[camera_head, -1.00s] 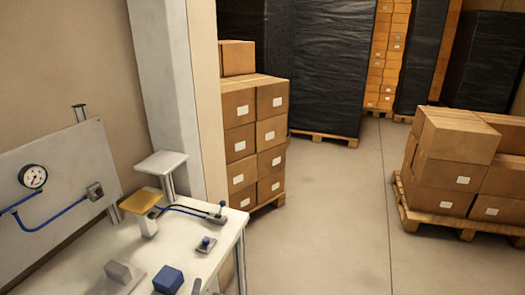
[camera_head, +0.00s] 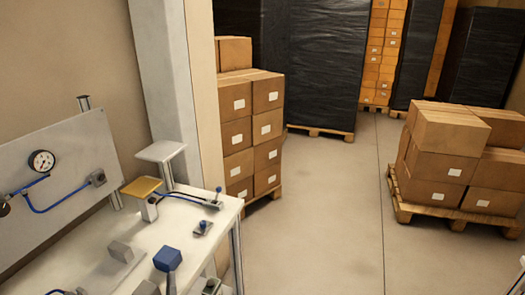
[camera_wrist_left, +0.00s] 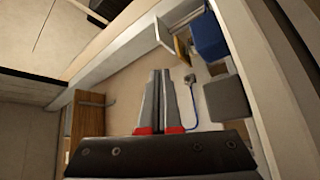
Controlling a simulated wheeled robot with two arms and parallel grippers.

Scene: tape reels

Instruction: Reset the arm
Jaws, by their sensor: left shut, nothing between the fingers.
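My left gripper (camera_wrist_left: 160,75) shows in the left wrist view. Its two grey fingers, with red at their bases, are together and empty. They point toward the workbench things, with a blue block (camera_wrist_left: 208,38) and a grey block (camera_wrist_left: 227,98) to the right of the fingers. No finger touches anything that I can see. In the head view a small piece with a red spot shows at the lower right edge; I cannot tell which part it is. My right gripper is not seen.
A white workbench (camera_head: 190,238) with blocks, a yellow pad (camera_head: 141,187) and a gauge panel (camera_head: 60,165) stands at the left. Stacked cartons (camera_head: 238,135) stand behind it, and a loaded pallet (camera_head: 458,218) at the right. The floor (camera_head: 325,220) between them is clear.

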